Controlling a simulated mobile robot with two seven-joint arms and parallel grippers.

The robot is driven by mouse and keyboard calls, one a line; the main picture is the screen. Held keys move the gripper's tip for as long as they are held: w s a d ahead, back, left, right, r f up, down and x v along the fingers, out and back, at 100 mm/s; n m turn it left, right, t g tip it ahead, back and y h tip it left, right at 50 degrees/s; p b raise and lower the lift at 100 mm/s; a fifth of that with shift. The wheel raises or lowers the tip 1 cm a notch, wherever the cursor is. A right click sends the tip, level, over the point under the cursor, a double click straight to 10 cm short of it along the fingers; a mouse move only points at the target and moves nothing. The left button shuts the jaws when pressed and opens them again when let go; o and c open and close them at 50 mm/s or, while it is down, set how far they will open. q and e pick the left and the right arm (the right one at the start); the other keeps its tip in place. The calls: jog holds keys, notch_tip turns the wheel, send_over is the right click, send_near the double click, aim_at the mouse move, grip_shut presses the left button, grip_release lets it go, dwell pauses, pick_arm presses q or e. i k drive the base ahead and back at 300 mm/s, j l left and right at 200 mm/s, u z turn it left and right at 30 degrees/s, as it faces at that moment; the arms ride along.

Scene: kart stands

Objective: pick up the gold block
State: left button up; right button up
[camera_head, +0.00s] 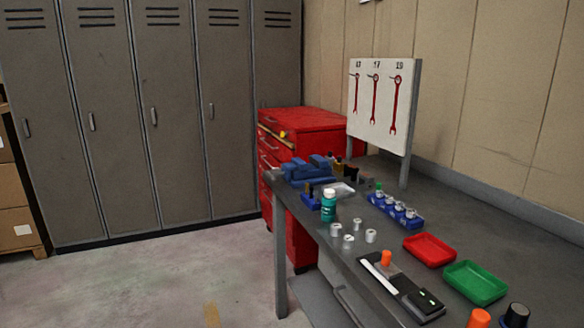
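No gold block can be told for certain in the head view. A small brownish-gold shape (338,165) stands at the far end of the grey workbench (330,248), just behind the blue vise (307,172) and partly hidden; it is too small to identify. A small bright yellow spot (283,134) shows at the upper front edge of the red tool cabinet (318,121); I cannot tell what it is. Neither of my grippers is in view.
A teal bottle (328,207), several metal cylinders, a blue holder (397,211), a red tray (430,250), a green tray (475,283) and a black device (402,288) crowd the bench. A wrench board (380,105) stands behind. Floor (140,285) at left is clear before lockers.

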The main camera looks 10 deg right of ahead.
aim_at(338, 167)
jog(key=i+j+u, duration=0.1)
jog(key=i+u, duration=0.45)
jog(key=i, duration=1.2)
jog(key=i+j+z, duration=0.1)
jog(key=i, duration=1.15)
jog(key=i+j, duration=0.2)
jog(key=i, duration=1)
jog(key=i+z, duration=0.1)
jog(key=z, duration=2.45)
